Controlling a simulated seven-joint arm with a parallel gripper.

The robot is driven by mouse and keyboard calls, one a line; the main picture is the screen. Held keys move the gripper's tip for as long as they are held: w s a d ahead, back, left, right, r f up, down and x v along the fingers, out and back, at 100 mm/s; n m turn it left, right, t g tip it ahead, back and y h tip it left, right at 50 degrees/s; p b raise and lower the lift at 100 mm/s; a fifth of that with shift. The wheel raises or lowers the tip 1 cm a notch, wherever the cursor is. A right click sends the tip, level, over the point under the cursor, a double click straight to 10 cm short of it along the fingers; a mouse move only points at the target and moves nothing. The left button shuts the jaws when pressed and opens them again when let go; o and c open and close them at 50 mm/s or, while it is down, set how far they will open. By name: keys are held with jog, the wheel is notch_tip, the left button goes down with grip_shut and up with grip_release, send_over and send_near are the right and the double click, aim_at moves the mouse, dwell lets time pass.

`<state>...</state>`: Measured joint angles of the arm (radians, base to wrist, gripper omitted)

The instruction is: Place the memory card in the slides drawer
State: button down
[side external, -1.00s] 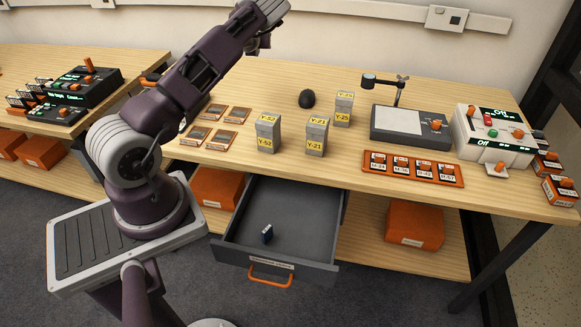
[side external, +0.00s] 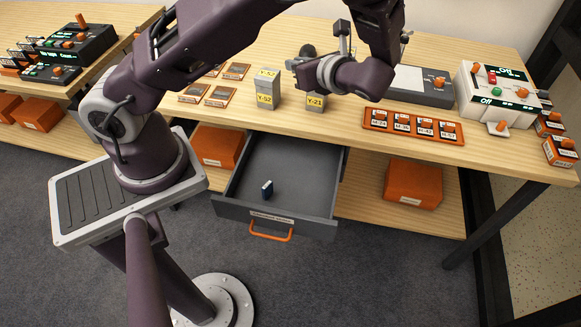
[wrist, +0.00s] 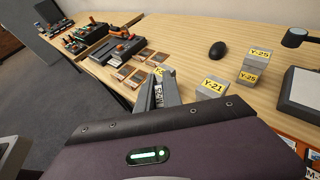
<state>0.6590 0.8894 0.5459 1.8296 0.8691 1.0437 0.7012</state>
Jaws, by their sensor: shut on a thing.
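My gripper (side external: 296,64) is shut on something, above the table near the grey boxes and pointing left. A grey drawer (side external: 230,208) with an orange handle is pulled out under the table's front edge. Its label is too small to read. An orange tray (side external: 375,124) of several M-labelled pieces lies on the table.
Grey boxes labelled Y-52 (side external: 266,90) and Y-21 (side external: 315,102) stand behind the drawer; a Y-25 stack (wrist: 250,75) is further back. Several brown frames (side external: 220,95) lie left. A white control unit (side external: 495,95) stands right. Most of the drawer floor is bare.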

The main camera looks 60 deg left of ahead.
notch_tip(320, 180, up, 3)
send_over(289, 176)
notch_tip(289, 176, down, 32)
jog(key=shift+f, duration=0.2)
jog(key=c, duration=1.5)
grip_release()
